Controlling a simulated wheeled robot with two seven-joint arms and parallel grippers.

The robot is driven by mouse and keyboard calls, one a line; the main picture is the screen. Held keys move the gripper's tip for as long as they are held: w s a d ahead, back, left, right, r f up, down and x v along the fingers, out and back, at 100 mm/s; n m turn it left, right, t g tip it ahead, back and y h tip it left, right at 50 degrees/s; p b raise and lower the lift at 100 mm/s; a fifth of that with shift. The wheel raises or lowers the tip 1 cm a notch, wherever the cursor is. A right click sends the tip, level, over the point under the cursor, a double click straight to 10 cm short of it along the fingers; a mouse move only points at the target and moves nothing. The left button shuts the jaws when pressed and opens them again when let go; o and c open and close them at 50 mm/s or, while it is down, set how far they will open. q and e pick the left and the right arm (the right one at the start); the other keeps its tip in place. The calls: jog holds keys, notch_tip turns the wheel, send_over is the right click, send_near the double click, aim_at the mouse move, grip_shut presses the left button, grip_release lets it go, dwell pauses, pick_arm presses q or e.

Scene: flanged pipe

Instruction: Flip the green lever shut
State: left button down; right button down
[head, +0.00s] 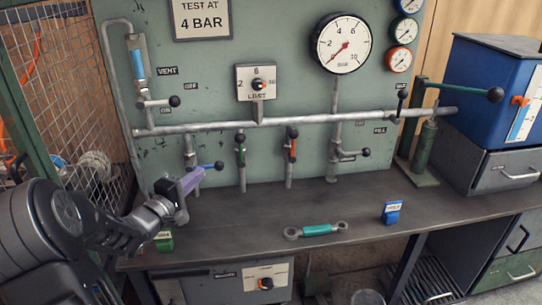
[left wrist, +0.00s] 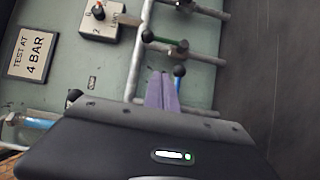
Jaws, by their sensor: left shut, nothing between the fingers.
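The green lever (head: 241,151) is on a short vertical drop pipe below the long grey pipe. Its handle points up, about in line with that drop pipe, with a black ball at the top. It also shows in the left wrist view (left wrist: 166,46), beyond my fingers. My left gripper (head: 201,172) has purple fingers and is shut and empty. It is left of and lower than the green lever in the head view, close to the blue lever (head: 207,166); I cannot tell if they touch. In the left wrist view, the fingertips (left wrist: 162,74) are apart from the green lever. My right gripper is out of view.
An orange-red lever (head: 291,149) stands on the drop pipe to the right. The long horizontal pipe (head: 305,119) crosses above. A teal link (head: 318,230) and a blue block (head: 391,213) lie on the dark bench (head: 260,220). A mesh cage (head: 80,85) is at left.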

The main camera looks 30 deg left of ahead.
pick_arm(q)
jog(key=shift+r, duration=0.35)
jog(key=shift+w, duration=0.1)
jog(key=b, duration=0.2)
send_near(241, 150)
jog(key=w+a, duration=0.3)
jog(key=a, duration=0.2)
jog(key=w+d, duration=0.2)
jog(key=w, duration=0.1)
jog(key=shift+w+d+r, duration=0.2)
jog(key=shift+w+d, duration=0.05)
jog(key=shift+d, duration=0.15)
jog(key=shift+r, duration=0.1)
jog(key=shift+w+d, duration=0.1)
